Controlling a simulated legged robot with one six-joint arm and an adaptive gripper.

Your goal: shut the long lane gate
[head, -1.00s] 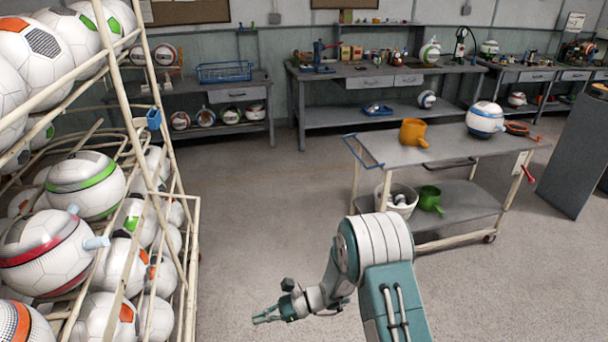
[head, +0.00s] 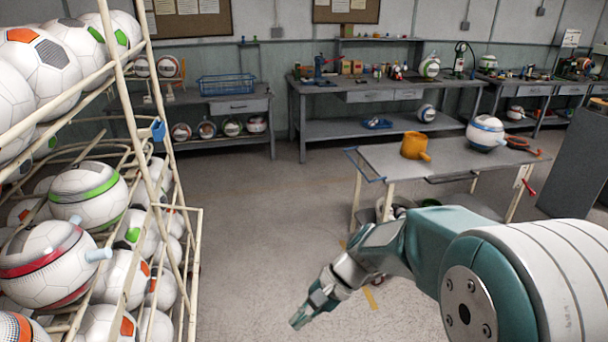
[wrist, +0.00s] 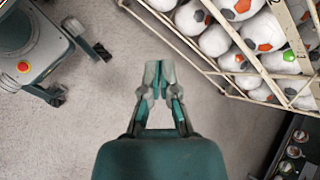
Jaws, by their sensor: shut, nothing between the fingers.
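The cream tube ball rack (head: 183,262) stands at the left in the head view, with sloping lanes full of footballs. A blue clip-like part (head: 157,130) sits on its front post. I cannot tell which bar or part is the long lane gate, or whether it stands open. My gripper (head: 299,318) is low over the floor, right of the rack and apart from it. The wrist view shows my gripper (wrist: 159,75) with its fingers together and empty, pointing over bare floor. The rack's edge (wrist: 200,60) runs diagonally at the upper right there.
A grey cart (head: 395,165) stands at the right with an orange jug (head: 415,146) and a blue-and-white ball-shaped pot (head: 485,133) on top. Workbenches (head: 385,83) line the back wall. The floor (head: 250,220) between rack and cart is clear.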

